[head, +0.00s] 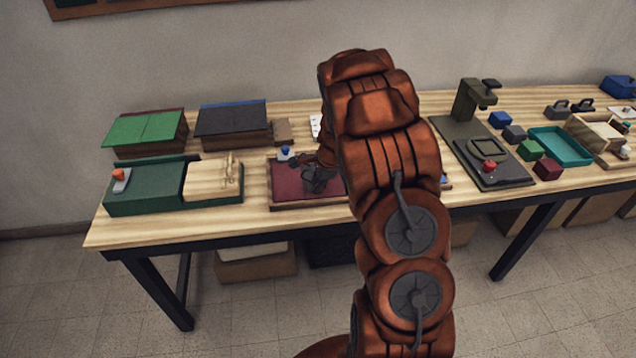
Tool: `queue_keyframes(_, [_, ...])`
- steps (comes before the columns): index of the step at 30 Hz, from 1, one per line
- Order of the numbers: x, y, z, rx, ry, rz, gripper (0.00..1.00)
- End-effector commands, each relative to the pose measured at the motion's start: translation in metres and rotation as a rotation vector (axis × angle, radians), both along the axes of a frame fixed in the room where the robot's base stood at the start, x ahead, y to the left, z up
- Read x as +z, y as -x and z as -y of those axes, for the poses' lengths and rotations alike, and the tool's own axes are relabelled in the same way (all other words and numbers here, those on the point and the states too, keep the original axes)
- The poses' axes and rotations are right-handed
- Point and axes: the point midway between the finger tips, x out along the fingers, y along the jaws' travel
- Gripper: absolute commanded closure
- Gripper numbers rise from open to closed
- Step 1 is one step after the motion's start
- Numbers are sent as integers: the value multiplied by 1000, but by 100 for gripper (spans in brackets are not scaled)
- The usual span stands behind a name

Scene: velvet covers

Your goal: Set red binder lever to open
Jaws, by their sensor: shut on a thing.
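The red binder (286,184) is a low maroon panel in a wooden frame, lying near the front edge of the table in the head view. My gripper (317,180) is over its right half, pointing down, low and close to the surface. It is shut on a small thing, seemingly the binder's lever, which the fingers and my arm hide. The lever's position cannot be made out. A blue knob on a white plate (285,153) stands at the back edge of the binder. My arm covers what lies to the right of it.
Left of the binder is a green box (145,197) with a red-knobbed switch (121,176) and a pale wooden block part (212,180). Behind are green-topped (145,130) and dark-topped (232,119) cases. To the right are a black press stand (470,128), coloured cubes and a teal tray (560,161).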

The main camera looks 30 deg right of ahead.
Motion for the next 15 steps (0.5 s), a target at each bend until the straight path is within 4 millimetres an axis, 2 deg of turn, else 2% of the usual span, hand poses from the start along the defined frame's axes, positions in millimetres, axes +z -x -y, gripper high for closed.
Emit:
queue_keyframes(2, [0,0,0,0,1,1,100])
queue_keyframes(3, [0,0,0,0,1,1,77])
queue_keyframes(10, [0,0,0,0,0,0,53])
queue_keyframes(15, [0,0,0,0,0,0,53])
